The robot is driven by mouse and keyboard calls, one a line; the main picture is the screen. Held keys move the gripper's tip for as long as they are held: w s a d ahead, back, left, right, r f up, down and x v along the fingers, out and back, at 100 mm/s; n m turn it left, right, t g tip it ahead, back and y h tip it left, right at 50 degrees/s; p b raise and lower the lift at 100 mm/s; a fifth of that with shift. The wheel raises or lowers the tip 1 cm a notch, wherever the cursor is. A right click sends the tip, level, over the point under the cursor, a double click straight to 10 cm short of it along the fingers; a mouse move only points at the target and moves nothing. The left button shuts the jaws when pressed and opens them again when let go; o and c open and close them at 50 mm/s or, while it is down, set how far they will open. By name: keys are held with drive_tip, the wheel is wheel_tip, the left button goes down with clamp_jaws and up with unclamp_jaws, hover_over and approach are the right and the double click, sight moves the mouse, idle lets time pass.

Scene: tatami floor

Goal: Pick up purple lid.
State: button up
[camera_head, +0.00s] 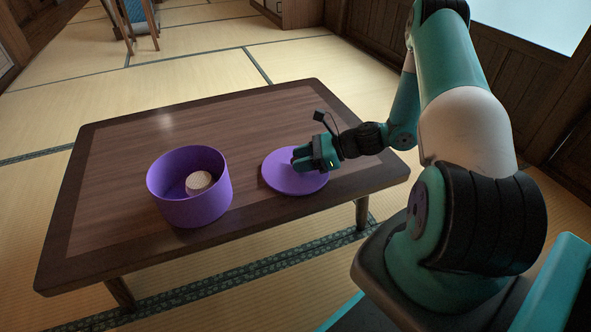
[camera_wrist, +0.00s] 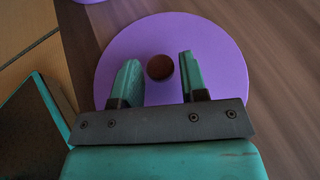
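The purple lid (camera_head: 283,180) is a flat round disc lying on the low wooden table, right of the purple container. In the wrist view the lid (camera_wrist: 215,75) fills the middle, with a small round brown knob (camera_wrist: 160,67) at its centre. My gripper (camera_head: 298,160) is over the lid. In the wrist view my gripper (camera_wrist: 158,70) is open, with one teal finger on each side of the knob and a gap on both sides. I cannot tell how high the fingertips are above the lid. The knob is hidden behind my gripper in the head view.
The open purple container (camera_head: 168,211) stands on the table's left part with a light, round, textured thing (camera_head: 199,181) inside. The table (camera_head: 230,115) is otherwise clear. A wooden chair (camera_head: 133,22) stands far back on the tatami floor.

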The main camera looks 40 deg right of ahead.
drive_tip(key=c, duration=0.6)
drive_tip(key=shift+c, duration=0.2)
wheel_tip(320, 180, up, 22)
drive_tip(key=p, duration=1.2)
drive_tip(key=shift+f+p, duration=0.2)
drive_tip(key=shift+p, duration=0.1)
drive_tip(key=shift+f, duration=0.1)
